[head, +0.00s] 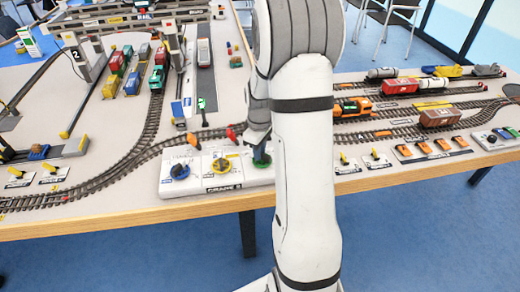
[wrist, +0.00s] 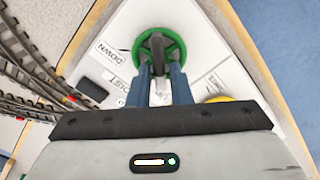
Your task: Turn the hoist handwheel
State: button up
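A white control panel (head: 215,187) lies at the table's front edge with a blue handwheel (head: 180,171), a yellow handwheel (head: 221,165) and a green handwheel (head: 262,161). In the wrist view the green handwheel (wrist: 138,47) has a label partly readable as "HOIST" and the word "DOWN" beside it. My gripper (wrist: 159,68) is at the green wheel, with its two blue-grey fingers on either side of a grey part near the hub. Whether the fingers press on it I cannot tell. The yellow wheel (wrist: 219,99) is partly hidden behind my gripper.
Railway tracks (head: 140,150) run just behind the panel. Red and orange levers (head: 231,135) stand between panel and tracks. Colored containers (head: 132,82) stand at the back left, and wagons (head: 400,86) at the right. The floor in front of the table is clear.

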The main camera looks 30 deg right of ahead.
grip_shut()
jog(key=shift+m, duration=0.3)
jog(key=m, duration=0.5)
jog(key=shift+w+d+b, duration=0.1)
jog(key=shift+d+b, duration=0.15)
jog(key=shift+b, duration=0.15)
jog(key=m, duration=0.4)
jog(key=shift+d+m, duration=0.15)
jog(key=shift+m, duration=0.15)
jog(key=shift+d+m+b, duration=0.15)
jog(key=shift+m+b, duration=0.2)
jog(key=shift+m, duration=1.25)
jog(key=shift+o, duration=1.8)
grip_release()
